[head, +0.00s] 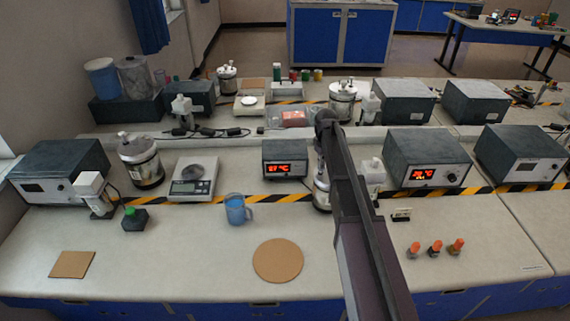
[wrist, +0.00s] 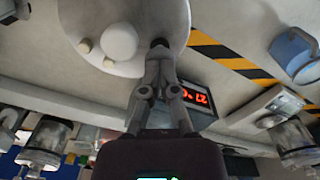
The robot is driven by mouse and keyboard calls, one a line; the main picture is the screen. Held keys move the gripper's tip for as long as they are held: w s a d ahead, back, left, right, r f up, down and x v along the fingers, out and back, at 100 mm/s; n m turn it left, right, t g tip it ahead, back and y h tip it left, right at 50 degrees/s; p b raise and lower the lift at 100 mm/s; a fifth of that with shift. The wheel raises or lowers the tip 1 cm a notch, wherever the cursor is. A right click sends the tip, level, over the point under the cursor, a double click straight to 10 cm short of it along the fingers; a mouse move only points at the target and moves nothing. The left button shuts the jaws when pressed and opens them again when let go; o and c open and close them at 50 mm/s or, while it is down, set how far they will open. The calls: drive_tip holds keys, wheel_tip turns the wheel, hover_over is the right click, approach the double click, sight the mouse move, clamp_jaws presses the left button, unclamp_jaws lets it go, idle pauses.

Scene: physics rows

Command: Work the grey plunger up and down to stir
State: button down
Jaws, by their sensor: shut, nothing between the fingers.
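My gripper (wrist: 160,46) is shut and empty in the wrist view. Its fingertips are at the edge of the pale lid (wrist: 82,20) of a vessel; whether they touch it I cannot tell. The lid carries a large white round knob (wrist: 119,41) and smaller pale stubs, just left of the fingertips. In the head view my arm covers most of a silver vessel (head: 321,196) standing by the striped tape, and hides my fingertips. I cannot make out a grey plunger for certain in either view.
A display box reading red digits (head: 285,158) stands left of the vessel, and another heater box (head: 428,158) stands right. A blue mug (head: 236,208), a round cork mat (head: 278,260) and several orange-capped bottles (head: 435,247) are on the front bench. Bare bench lies between them.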

drive_tip(key=shift+f+b, duration=0.45)
drive_tip(key=shift+f, duration=0.1)
drive_tip(key=shift+r, duration=0.2)
drive_tip(key=shift+r+p, duration=2.15)
drive_tip(key=shift+p, duration=0.2)
wheel_tip(320, 180, up, 5)
drive_tip(key=p, duration=0.5)
